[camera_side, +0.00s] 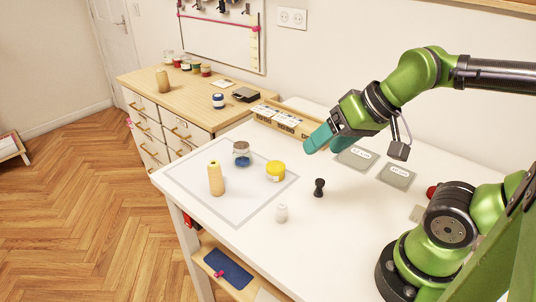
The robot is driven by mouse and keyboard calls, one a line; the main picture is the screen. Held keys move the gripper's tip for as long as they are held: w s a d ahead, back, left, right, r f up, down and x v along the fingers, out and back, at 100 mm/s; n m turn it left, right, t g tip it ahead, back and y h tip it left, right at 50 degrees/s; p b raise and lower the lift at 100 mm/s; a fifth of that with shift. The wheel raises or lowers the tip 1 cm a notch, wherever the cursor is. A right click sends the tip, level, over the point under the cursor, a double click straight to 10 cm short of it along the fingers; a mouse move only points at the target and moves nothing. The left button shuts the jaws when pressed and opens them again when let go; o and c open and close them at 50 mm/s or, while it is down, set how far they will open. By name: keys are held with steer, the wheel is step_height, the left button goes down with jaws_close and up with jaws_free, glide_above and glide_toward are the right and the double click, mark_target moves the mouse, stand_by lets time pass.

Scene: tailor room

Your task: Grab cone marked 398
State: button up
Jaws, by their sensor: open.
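A yellow thread cone (216,180) stands upright on the pale marked mat (240,216) at the left of the white table. A tan cone (162,81) stands on the wooden dresser top at the back left. No number can be read on either cone, so I cannot tell which is marked 398. My gripper (318,141), with teal fingers, is above the table's back part, to the right of and above the yellow cone. It is open and apart from both cones, and I see nothing between its fingers.
A glass jar (241,154), a yellow-lidded tub (275,171), a small white bottle (281,213) and a black piece (319,187) stand near the yellow cone. A wooden box (280,121) lines the back edge. Grey pads (397,175) lie at right. The front middle is clear.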

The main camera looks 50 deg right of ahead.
steer(key=w+f+g, duration=0.1)
steer(key=w+g, duration=0.1)
steer(key=w, duration=0.3)
steer(key=n+g, duration=0.2)
steer(key=n, duration=0.9)
glide_above(214, 164)
steer(key=s, duration=0.2)
step_height(214, 164, down, 12)
steer(key=r, duration=0.1)
steer(key=shift+t, duration=0.4)
steer(key=shift+s+x, duration=0.1)
steer(key=shift+x, duration=1.35)
steer(key=shift+s+x, duration=0.15)
steer(key=shift+x, duration=1.3)
steer(key=shift+d+f, duration=0.1)
steer(key=shift+d, duration=0.1)
steer(key=shift+c, duration=0.2)
steer(key=c, duration=1.1)
